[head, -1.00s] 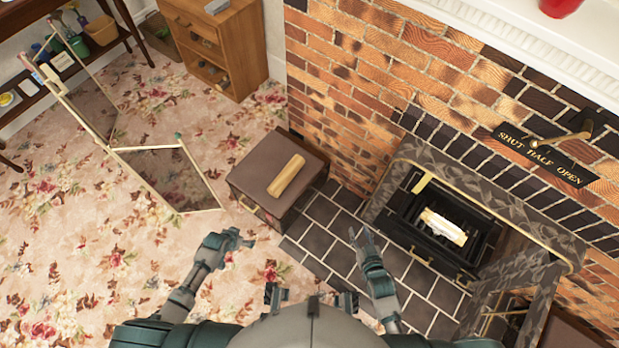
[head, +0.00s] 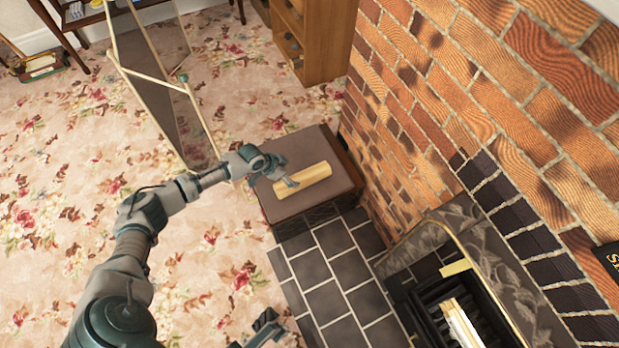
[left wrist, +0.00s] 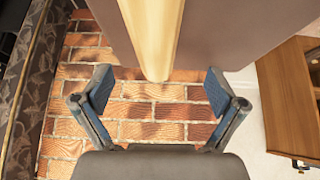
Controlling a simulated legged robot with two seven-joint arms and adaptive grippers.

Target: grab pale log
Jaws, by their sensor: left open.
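The pale log (head: 305,180) lies on the brown-topped box (head: 318,147) beside the brick wall. My left gripper (head: 283,177) is at the log's left end in the head view, its fingers partly overlapping the log there. In the left wrist view my left gripper (left wrist: 160,90) is open, with its blue fingertips apart on either side of the near end of the log (left wrist: 151,35). I see no contact between the fingers and the log. Part of my right gripper (head: 265,328) shows at the bottom of the head view; its jaw state is unclear.
A brick wall (head: 440,70) rises right of the box. The fireplace grate (head: 430,300) is at lower right, with dark hearth tiles (head: 335,270) before it. A folding screen (head: 165,90) stands behind my left arm. A wooden cabinet (head: 318,40) is behind the box.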

